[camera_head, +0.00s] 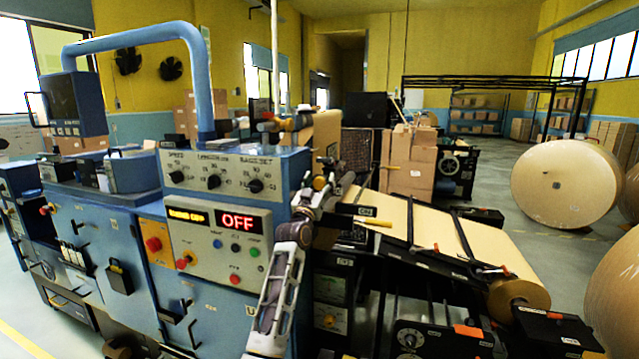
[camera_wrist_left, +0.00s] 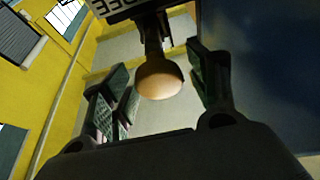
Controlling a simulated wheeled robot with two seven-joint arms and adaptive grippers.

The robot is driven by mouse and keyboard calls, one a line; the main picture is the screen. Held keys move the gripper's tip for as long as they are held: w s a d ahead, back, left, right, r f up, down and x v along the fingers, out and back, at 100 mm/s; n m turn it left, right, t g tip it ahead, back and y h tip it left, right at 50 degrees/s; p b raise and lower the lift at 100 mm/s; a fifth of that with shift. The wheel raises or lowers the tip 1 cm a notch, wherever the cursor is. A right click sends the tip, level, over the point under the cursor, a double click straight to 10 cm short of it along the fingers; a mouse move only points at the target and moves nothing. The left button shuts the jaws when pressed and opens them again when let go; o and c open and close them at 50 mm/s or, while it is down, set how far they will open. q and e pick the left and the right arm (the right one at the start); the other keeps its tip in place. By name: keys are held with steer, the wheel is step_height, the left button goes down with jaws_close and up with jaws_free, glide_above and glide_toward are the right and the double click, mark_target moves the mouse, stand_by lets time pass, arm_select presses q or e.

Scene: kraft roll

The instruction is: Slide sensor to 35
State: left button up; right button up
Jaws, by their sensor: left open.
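A round tan knob (camera_wrist_left: 158,78) on a dark stem shows in the left wrist view, under a plate with partly cut-off lettering (camera_wrist_left: 118,6). It looks like the sensor's handle. My left gripper (camera_wrist_left: 157,72) is open, with one finger pad on each side of the knob; I see no clear contact. In the head view my left gripper (camera_head: 328,186) is at the right end of the blue machine (camera_head: 110,230), where a small tan knob (camera_head: 320,183) shows beside it. The scale and its 35 mark cannot be read. My right gripper is not in view.
The machine's panel has dials, buttons and a red OFF display (camera_head: 240,222). A sloping kraft paper web (camera_head: 440,235) with black rails lies right of my left arm. Cartons (camera_head: 408,165) stand behind it. A large paper roll (camera_head: 565,180) stands on the floor at the right.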

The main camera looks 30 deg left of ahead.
mark_target(324, 177)
arm_select(q)
jaws_close()
steer(key=shift+w+a+r, duration=0.1)
steer(key=shift+w+r, duration=0.05)
steer(key=shift+w, duration=0.15)
steer(key=w, duration=0.3)
steer(key=shift+w+a+f, duration=0.3)
steer(key=shift+w+a, duration=0.05)
steer(key=shift+a, duration=0.05)
steer(key=shift+s+r, duration=0.1)
steer(key=shift+s, duration=0.15)
steer(key=shift+c, duration=0.9)
jaws_free()
steer(key=shift+s+r, duration=0.1)
steer(key=shift+s, duration=0.05)
steer(key=shift+o, duration=0.9)
steer(key=shift+d, duration=0.1)
steer(key=shift+s, duration=0.1)
